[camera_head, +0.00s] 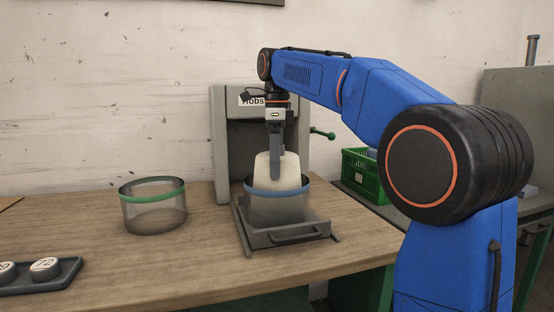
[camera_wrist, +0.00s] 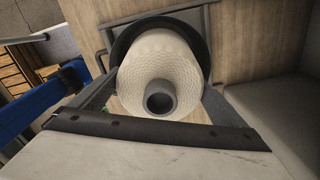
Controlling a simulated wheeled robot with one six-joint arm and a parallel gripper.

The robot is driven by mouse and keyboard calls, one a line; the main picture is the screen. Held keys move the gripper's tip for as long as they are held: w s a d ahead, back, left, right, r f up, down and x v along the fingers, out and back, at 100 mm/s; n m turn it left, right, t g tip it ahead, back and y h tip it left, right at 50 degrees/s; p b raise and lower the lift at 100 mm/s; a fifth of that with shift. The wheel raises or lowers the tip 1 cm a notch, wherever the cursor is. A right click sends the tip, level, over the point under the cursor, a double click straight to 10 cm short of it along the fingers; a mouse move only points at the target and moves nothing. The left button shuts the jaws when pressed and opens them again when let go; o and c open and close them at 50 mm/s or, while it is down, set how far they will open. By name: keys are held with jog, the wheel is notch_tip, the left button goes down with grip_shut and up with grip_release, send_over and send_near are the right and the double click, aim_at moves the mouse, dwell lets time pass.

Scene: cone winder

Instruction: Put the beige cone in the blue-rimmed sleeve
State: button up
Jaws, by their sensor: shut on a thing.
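The beige cone (camera_head: 288,172) stands upright at the blue-rimmed sleeve (camera_head: 276,205), its lower part below the blue rim and its upper part above it. The sleeve sits on the grey tray of the machine. My gripper (camera_head: 276,175) points down and is shut on the cone near its top. In the wrist view the cone (camera_wrist: 160,75) is seen from above, its dark core opening toward the camera. A dark ring (camera_wrist: 124,45) shows around the cone's far side. How far down the cone's base reaches is hidden.
A green-rimmed sleeve (camera_head: 153,207) stands empty on the wooden table to the left. A dark tray (camera_head: 62,277) with round white pieces lies at the front left. The grey machine (camera_head: 222,150) rises behind. A green crate (camera_head: 362,176) stands to the right.

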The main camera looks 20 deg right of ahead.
jog(key=o, duration=1.7)
jog(key=shift+r, duration=4.35)
